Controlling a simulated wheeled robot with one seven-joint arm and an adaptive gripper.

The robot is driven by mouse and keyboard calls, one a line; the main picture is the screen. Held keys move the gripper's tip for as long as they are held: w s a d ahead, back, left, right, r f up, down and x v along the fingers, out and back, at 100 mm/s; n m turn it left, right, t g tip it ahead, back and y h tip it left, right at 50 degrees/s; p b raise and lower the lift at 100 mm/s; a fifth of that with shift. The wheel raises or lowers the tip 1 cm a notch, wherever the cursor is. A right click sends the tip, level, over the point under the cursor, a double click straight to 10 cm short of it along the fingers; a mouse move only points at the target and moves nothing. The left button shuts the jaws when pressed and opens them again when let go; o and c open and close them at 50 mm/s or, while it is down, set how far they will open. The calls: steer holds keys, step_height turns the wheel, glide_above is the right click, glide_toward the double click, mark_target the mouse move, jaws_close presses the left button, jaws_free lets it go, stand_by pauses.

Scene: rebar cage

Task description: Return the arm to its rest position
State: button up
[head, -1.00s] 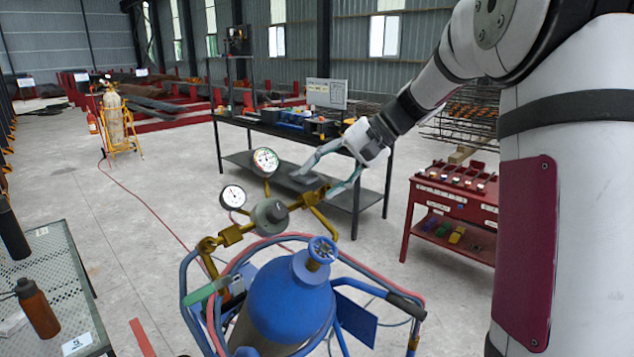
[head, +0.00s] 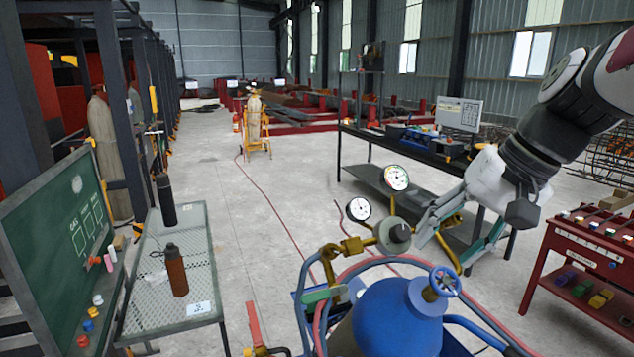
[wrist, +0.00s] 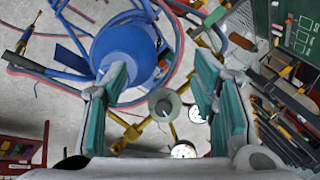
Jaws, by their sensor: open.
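My arm comes in from the right edge of the head view. My gripper (head: 462,228) hangs behind and to the right of the gas regulator (head: 394,235), with its fingers spread. In the wrist view my gripper (wrist: 158,95) has its teal finger pads wide apart and nothing between them is held. The regulator (wrist: 165,103) shows below and between the pads. The blue cylinder (head: 398,318) stands in its cart at the bottom of the head view, its blue handwheel (head: 445,281) on top. Whether a finger touches the regulator's brass pipe, I cannot tell.
Two gauges (head: 397,178) stand up from the regulator. A mesh table (head: 170,290) with a brown bottle (head: 176,270) is at left, beside a green board (head: 68,230). A red rack (head: 590,250) is at right. A dark workbench (head: 400,150) stands behind. Open floor lies centre-left.

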steer(key=s+f+n+t+h, duration=0.2)
steer(key=s+f+n+h, duration=0.1)
steer(key=s, duration=1.1)
steer(key=shift+s+f+n+h, duration=0.15)
steer(key=shift+s+n+h, duration=0.15)
steer(key=shift+s+h, duration=0.15)
steer(key=shift+w+a, duration=0.1)
stand_by(1.0)
